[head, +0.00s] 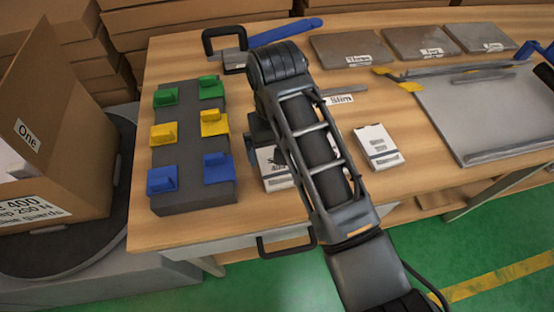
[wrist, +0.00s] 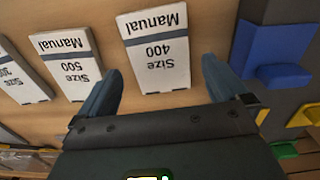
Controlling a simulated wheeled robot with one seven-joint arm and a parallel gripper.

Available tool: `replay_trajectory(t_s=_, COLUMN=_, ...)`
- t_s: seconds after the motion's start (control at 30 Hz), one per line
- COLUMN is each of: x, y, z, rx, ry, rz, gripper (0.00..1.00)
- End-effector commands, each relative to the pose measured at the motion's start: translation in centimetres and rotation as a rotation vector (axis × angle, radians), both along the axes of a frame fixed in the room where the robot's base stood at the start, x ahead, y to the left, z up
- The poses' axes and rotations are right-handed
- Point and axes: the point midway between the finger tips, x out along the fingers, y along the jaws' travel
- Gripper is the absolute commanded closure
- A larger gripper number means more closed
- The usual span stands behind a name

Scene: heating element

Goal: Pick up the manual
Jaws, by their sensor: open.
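Several white manuals lie flat on the wooden table. In the wrist view the "Manual Size 400" (wrist: 157,50) appears upside down in the upper middle, with the "Manual Size 500" (wrist: 68,62) to its left and a third (wrist: 20,80) at the left edge. My gripper (wrist: 160,66) is open and empty, its fingertips pointing toward the Size 400 manual, which shows between and beyond them. In the head view one manual (head: 271,167) is partly hidden by my arm, and another manual (head: 378,147) lies to the right.
A dark block (head: 193,195) with green, yellow and blue clips stands left of my arm. Flat grey plates (head: 348,48) lie at the back, and a large grey panel (head: 490,115) is at the right. An open cardboard box (head: 60,130) stands left of the table.

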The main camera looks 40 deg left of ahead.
Motion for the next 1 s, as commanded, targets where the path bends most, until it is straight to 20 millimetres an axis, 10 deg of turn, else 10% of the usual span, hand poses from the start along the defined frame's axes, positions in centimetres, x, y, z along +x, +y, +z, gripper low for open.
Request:
replay_trajectory(t_s=0.57, x=0.2, y=0.1, z=-4.0, rx=-0.001, ry=0.001, rz=0.000, gripper=0.01)
replay_trajectory(t_s=1.0, x=0.2, y=0.1, z=-4.0, rx=0.000, ry=0.000, rz=0.000, gripper=0.43)
